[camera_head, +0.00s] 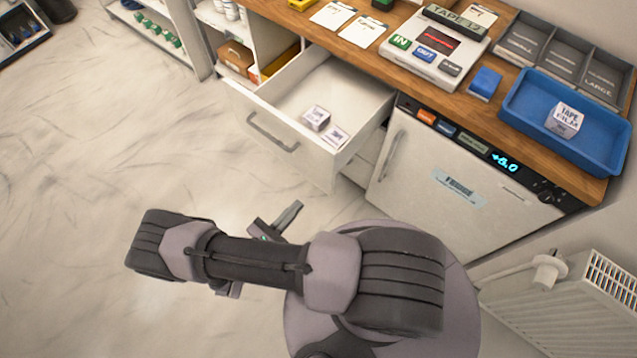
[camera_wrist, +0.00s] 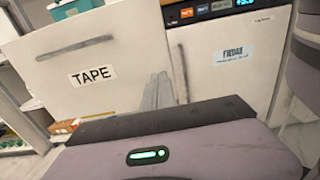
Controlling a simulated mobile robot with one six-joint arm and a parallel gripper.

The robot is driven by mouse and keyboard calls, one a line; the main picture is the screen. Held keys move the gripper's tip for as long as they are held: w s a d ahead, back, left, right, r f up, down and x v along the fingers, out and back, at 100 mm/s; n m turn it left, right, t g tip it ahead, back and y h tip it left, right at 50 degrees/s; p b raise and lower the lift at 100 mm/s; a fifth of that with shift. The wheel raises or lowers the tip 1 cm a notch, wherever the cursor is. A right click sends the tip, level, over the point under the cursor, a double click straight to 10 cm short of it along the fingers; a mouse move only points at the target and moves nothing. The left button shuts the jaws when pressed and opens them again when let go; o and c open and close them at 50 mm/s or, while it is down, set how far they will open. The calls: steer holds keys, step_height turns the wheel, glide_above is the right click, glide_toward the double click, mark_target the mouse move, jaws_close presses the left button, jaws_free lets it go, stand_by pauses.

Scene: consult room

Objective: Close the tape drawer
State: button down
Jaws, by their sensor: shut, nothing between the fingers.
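The white tape drawer (camera_head: 350,92) is pulled out from under the wooden counter, with two small white tape boxes (camera_head: 316,118) inside near its front. Its bar handle (camera_head: 272,134) faces the floor side. In the wrist view the drawer front (camera_wrist: 125,55) fills the upper left and carries a black-on-white "TAPE" label (camera_wrist: 92,75). My gripper (camera_head: 288,214) is shut and empty, in front of the drawer and apart from it in the head view. In the wrist view its fingers (camera_wrist: 158,92) show together in front of the drawer's lower right part.
A white fridge (camera_head: 455,190) stands right of the drawer. A blue tray (camera_head: 585,148) with a tape box and a console (camera_head: 432,50) sit on the counter (camera_head: 395,78). A radiator (camera_head: 585,290) is at lower right.

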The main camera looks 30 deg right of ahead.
mark_target(326, 176)
steer(key=b+x, duration=0.1)
steer(key=x, duration=0.9)
steer(key=shift+w+d+b, duration=0.1)
steer(key=shift+d+b, duration=0.2)
steer(key=shift+d, duration=0.05)
